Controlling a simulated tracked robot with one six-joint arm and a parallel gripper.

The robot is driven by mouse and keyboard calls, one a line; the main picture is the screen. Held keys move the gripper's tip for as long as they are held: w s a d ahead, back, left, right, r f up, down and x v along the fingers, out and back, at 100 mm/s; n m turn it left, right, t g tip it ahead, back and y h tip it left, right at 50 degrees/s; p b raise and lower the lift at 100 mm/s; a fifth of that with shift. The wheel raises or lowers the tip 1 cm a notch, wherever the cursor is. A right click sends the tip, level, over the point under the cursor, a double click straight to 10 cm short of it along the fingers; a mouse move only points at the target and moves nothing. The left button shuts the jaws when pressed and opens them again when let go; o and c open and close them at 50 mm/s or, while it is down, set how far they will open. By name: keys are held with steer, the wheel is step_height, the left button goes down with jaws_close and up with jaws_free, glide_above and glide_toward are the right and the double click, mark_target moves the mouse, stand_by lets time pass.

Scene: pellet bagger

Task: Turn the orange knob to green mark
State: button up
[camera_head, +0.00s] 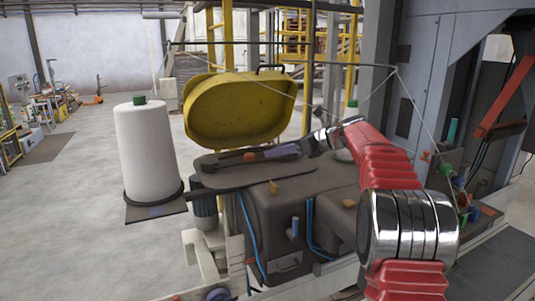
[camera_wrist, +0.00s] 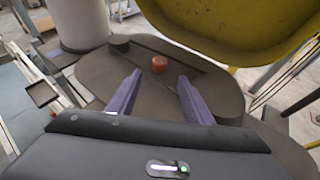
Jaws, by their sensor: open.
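The orange knob (camera_wrist: 159,65) is a short round stub on the dark flat top plate (camera_wrist: 95,72) of the machine. In the head view the knob (camera_head: 250,157) shows small near the plate's middle. My gripper (camera_wrist: 160,84) is open, its two purple fingers pointing toward the knob, one to each side in the wrist view. The knob appears just beyond the fingertips, with a gap on both sides; I cannot tell any contact. In the head view my gripper (camera_head: 270,153) is low over the plate from the right. I cannot make out a green mark on the plate.
A raised yellow cover (camera_head: 240,108) stands behind the plate and overhangs it in the wrist view (camera_wrist: 235,25). A white thread spool (camera_head: 146,155) stands to the left. Thin rods and threads cross above the machine.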

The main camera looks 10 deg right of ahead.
steer(key=shift+v, duration=1.35)
steer(key=s+a+n, duration=0.2)
steer(key=s, duration=0.1)
steer(key=s+a+n+g+h, duration=0.1)
steer(key=s+a, duration=0.1)
steer(key=s, duration=0.1)
steer(key=s+a+n, duration=0.2)
steer(key=s, duration=0.1)
steer(key=shift+s+a+f+n+g+h, duration=0.2)
steer(key=shift+a+f+n+g+h, duration=0.1)
steer(key=shift+a+g+h, duration=0.1)
steer(key=s+a+f+n+g+h, duration=0.1)
steer(key=s+a+f+n, duration=0.1)
steer(key=s+n, duration=0.35)
steer(key=s+a+f+n+h, duration=0.1)
steer(key=s+a+n+h, duration=0.1)
steer(key=s, duration=0.7)
steer(key=s+f+n+h, duration=0.1)
steer(key=s+f+n, duration=0.3)
steer(key=s, duration=0.4)
steer(key=s+f+n+h, duration=0.2)
steer(key=s+f+n, duration=0.3)
steer(key=s, duration=0.2)
steer(key=s+d+f+n+g+h, duration=0.1)
steer(key=s+f+n, duration=0.3)
steer(key=s, duration=0.4)
steer(key=shift+s+f+n+h, duration=0.2)
steer(key=shift+s+n+h, duration=0.15)
steer(key=shift+n, duration=0.3)
